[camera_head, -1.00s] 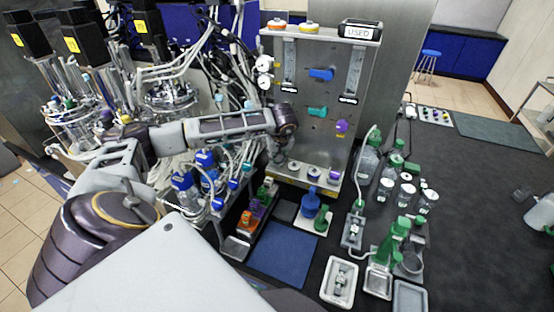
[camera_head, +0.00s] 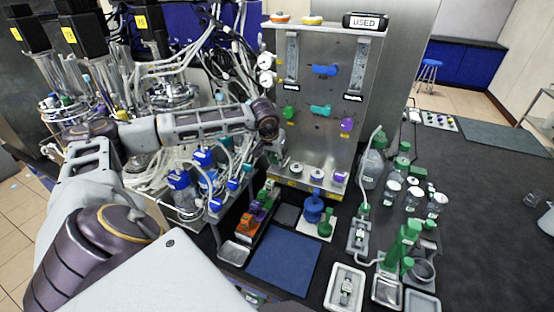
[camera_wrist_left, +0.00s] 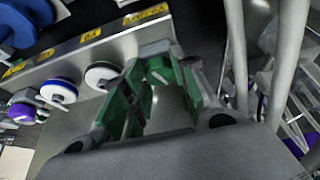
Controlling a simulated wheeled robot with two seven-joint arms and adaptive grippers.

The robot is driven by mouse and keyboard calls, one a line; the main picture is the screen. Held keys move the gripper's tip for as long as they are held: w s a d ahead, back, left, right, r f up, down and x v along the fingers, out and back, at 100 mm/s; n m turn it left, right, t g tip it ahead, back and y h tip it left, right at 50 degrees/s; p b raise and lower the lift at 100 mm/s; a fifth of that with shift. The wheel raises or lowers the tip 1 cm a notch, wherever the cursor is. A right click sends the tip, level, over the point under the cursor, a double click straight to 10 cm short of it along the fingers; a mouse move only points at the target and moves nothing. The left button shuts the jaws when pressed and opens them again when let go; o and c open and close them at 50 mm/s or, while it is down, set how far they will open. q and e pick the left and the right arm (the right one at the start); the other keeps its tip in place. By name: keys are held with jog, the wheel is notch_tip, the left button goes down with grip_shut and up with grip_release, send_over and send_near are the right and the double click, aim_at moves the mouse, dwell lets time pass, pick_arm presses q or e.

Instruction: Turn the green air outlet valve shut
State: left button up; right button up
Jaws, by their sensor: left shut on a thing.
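The upright metal panel (camera_head: 318,145) carries colored valves, with a row of round knobs along its bottom ledge. My left gripper (camera_wrist_left: 160,78) is at the end of that row, shut on a green knob (camera_wrist_left: 157,72) beside a white-and-black knob (camera_wrist_left: 101,76). The fingers hide much of the green knob, so its turn angle cannot be told. In the head view, my left gripper (camera_head: 274,157) is at the panel's lower left edge, partly hidden by its wrist. Another green valve (camera_head: 289,112) sits higher on the panel, clear of the gripper. My right gripper is not in view.
Blue (camera_head: 324,70), teal (camera_head: 320,111) and purple (camera_head: 346,125) valves are on the panel. Tubing and blue-capped bottles (camera_head: 181,180) crowd the left side. Green-capped bottles (camera_head: 372,168) stand to the right. The dark table (camera_head: 490,210) is mostly clear further right.

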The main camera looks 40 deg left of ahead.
pick_arm(q)
jog(key=shift+a+m+h+b, duration=0.15)
jog(key=shift+m+h+b, duration=0.4)
jog(key=shift+m, duration=0.85)
jog(key=shift+m+h, duration=0.35)
jog(key=shift+m, duration=0.45)
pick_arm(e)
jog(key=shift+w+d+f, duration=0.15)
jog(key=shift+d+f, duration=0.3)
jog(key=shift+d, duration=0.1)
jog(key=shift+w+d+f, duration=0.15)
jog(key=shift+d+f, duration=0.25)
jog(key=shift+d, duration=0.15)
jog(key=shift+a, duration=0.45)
pick_arm(q)
jog(key=o, duration=1)
jog(key=v, duration=1.2)
jog(key=shift+a, duration=0.1)
